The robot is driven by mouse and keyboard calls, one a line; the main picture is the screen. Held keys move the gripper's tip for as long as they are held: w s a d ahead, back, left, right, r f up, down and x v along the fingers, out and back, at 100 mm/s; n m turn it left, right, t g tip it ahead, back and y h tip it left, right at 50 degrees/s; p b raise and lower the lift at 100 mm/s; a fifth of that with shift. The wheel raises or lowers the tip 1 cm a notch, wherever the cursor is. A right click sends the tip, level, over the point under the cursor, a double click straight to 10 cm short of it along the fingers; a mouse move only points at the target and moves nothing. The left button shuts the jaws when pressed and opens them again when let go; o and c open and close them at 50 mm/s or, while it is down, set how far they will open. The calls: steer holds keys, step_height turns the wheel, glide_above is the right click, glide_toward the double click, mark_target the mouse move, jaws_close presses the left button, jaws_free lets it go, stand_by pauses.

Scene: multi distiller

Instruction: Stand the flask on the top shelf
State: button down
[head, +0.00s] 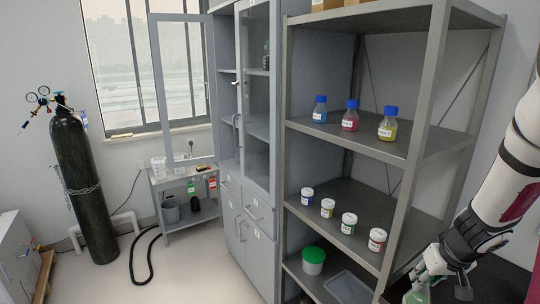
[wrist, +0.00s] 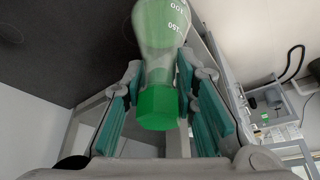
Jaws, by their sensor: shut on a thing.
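The flask (wrist: 160,35) is clear with white graduation marks and a green cap (wrist: 158,108). In the wrist view its neck is between the two fingers of my gripper (wrist: 160,78), which is shut on it. In the head view my gripper (head: 438,284) is at the bottom right, low beside the grey shelving rack, with a green part of the flask (head: 416,296) just showing at the frame's lower edge. The rack's top shelf (head: 378,14) is at the upper edge of the head view, well above my gripper, and only partly in view.
Cardboard boxes (head: 325,4) stand on the top shelf. Blue-capped bottles (head: 350,117) stand on the shelf below, and several small jars (head: 348,223) lower down. A green-lidded tub (head: 313,262) and a grey tray (head: 348,288) are at the bottom. A glass-doored cabinet (head: 257,120) adjoins the rack.

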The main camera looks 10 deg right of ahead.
steer(key=w+a+f+n, duration=0.1)
steer(key=w+a, duration=0.3)
steer(key=a, duration=0.5)
steer(key=w+a+f+n, duration=0.1)
steer(key=w+a+f, duration=0.1)
steer(key=w+a, duration=0.3)
steer(key=w+a+f+n+y, duration=0.1)
steer(key=w+a, duration=0.4)
steer(key=a, duration=0.8)
steer(key=shift+a+f, duration=0.25)
steer(key=shift+f, duration=0.1)
steer(key=shift+s, duration=0.1)
